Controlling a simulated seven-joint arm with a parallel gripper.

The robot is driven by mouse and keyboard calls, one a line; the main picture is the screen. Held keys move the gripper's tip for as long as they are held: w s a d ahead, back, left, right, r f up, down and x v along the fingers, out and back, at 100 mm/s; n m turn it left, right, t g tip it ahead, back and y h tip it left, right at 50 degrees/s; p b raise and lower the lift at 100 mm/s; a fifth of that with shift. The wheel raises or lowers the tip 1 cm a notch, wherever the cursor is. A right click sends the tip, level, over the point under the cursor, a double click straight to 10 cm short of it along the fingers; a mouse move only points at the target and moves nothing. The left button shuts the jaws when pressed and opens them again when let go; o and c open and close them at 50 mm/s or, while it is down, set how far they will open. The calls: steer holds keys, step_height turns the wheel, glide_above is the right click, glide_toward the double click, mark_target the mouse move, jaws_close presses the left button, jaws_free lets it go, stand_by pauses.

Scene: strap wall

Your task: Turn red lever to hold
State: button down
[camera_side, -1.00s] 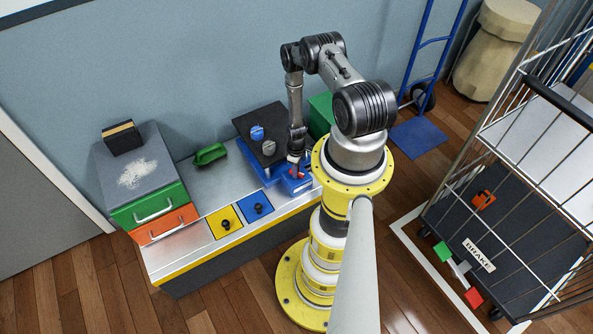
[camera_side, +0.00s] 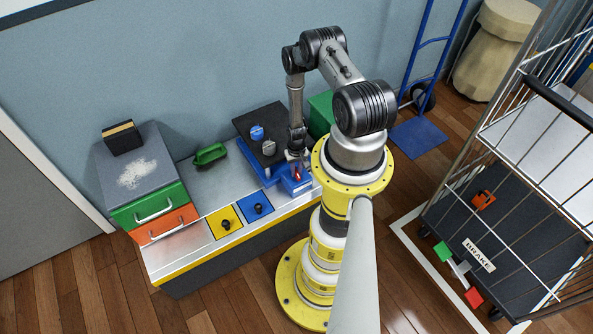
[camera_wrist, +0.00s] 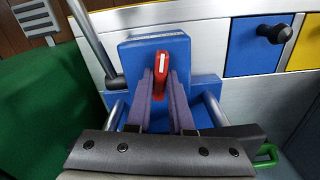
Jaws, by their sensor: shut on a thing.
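The red lever (camera_wrist: 161,73) stands up from a blue block (camera_wrist: 187,52) in the wrist view, with a white mark on its face. In the side view the red lever (camera_side: 297,176) is small and partly hidden by my gripper. My gripper (camera_wrist: 161,80) is shut on the red lever, with one finger on each side of it. In the side view my gripper (camera_side: 296,163) points down at the blue block (camera_side: 299,187) at the right end of the bench. The hold mark is not readable in either view.
A black panel with a blue and a grey knob (camera_side: 269,147) stands beside the block. A green box (camera_wrist: 45,105) is close on the left in the wrist view. A blue panel (camera_wrist: 256,47) and a yellow panel (camera_side: 225,222) carry black knobs.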

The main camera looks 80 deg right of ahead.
steer(key=shift+m, duration=2.3)
steer(key=c, duration=0.8)
jaws_free()
step_height(320, 180, up, 14)
steer(key=shift+f, duration=0.1)
